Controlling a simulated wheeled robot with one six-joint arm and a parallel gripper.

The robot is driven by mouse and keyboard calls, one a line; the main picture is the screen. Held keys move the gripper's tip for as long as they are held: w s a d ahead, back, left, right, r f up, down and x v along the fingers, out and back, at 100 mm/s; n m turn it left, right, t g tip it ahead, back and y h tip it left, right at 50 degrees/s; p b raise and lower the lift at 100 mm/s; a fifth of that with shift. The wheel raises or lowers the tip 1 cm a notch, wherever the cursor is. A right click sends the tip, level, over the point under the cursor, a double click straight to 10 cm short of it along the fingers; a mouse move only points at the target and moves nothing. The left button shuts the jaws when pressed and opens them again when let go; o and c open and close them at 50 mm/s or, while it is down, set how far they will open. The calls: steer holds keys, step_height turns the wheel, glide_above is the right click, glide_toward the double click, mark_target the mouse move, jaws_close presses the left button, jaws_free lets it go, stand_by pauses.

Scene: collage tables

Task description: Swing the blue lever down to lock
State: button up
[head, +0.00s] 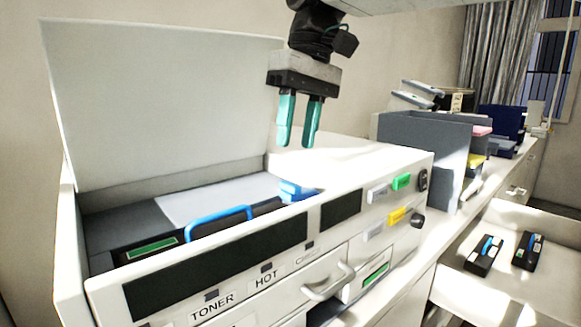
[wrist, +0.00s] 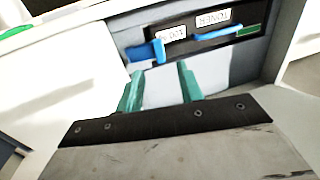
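The blue lever (head: 297,190) sits at the right end of the toner bay inside the open white printer (head: 340,220). It also shows in the wrist view (wrist: 146,52), just beyond my left-hand finger. A dark toner cartridge with a blue handle (head: 217,214) and a green label lies in the bay; its handle shows in the wrist view (wrist: 218,35). My gripper (head: 298,140) hangs above the right part of the printer, pointing down. Its two green fingers are apart with nothing between them. In the wrist view the lever appears apart from the fingers.
The printer's raised lid (head: 160,100) stands behind the bay. Green (head: 401,181) and yellow (head: 397,217) buttons are on the front right. A grey organizer (head: 430,150) stands to the right. Two black cartridges (head: 486,255) lie on a white surface at the lower right.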

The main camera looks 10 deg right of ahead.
mark_target(290, 183)
steer(key=x, duration=0.6)
steer(key=shift+f, duration=0.35)
steer(key=shift+s, duration=0.1)
jaws_close()
